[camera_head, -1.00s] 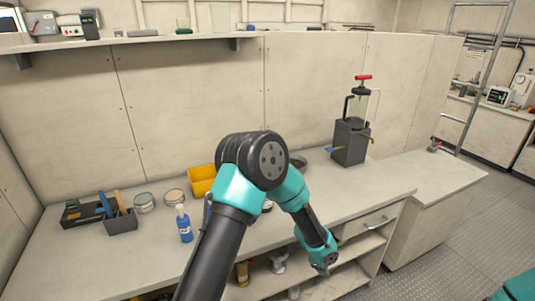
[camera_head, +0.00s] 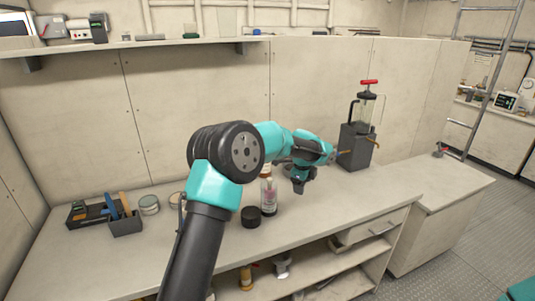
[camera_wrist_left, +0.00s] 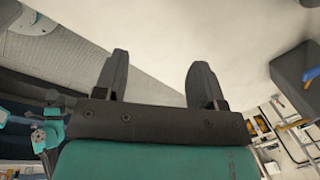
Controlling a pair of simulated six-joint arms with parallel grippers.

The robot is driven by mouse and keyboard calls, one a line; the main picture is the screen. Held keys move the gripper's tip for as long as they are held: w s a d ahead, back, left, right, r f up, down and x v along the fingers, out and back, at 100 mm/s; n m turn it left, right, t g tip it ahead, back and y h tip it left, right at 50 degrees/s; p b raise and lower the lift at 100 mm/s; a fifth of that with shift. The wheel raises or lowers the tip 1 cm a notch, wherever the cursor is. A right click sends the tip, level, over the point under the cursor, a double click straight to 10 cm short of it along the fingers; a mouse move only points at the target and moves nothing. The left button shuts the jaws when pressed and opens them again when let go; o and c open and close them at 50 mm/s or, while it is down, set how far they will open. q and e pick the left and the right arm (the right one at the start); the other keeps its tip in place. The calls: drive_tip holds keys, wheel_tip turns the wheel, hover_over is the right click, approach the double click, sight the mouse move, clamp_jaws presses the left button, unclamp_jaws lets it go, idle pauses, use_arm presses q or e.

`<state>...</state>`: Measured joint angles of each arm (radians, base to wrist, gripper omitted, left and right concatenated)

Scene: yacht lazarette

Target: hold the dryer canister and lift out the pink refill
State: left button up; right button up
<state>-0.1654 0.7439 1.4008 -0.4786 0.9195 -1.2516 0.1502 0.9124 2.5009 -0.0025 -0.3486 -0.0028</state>
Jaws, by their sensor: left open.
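A clear upright container with pinkish contents (camera_head: 269,196), apparently the dryer canister with its refill, stands on the counter in the head view. Its upper part is partly hidden by my left arm, and I cannot make out the refill separately. A round black cap (camera_head: 251,216) lies on the counter just left of it. My left gripper (camera_head: 299,187) hangs above the counter, right of the canister and apart from it. In the left wrist view, its two fingers (camera_wrist_left: 159,75) are apart with nothing between them. My right gripper is not in view.
A grey box with a clear cylinder and red handle (camera_head: 356,145) stands behind and right of the left gripper; its grey side (camera_wrist_left: 297,72) shows in the wrist view. A tool caddy (camera_head: 125,222) and tin (camera_head: 149,205) stand left. The right counter end (camera_head: 385,190) is clear.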

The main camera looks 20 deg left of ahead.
use_arm(q)
drive_tip(key=s+a+r+n+g, duration=0.2)
drive_tip(key=a+r+n, duration=0.1)
drive_tip(key=a+r, duration=0.8)
drive_tip(key=shift+s+a+r, duration=0.15)
drive_tip(key=shift+s+a, duration=0.25)
drive_tip(key=shift+a, duration=0.15)
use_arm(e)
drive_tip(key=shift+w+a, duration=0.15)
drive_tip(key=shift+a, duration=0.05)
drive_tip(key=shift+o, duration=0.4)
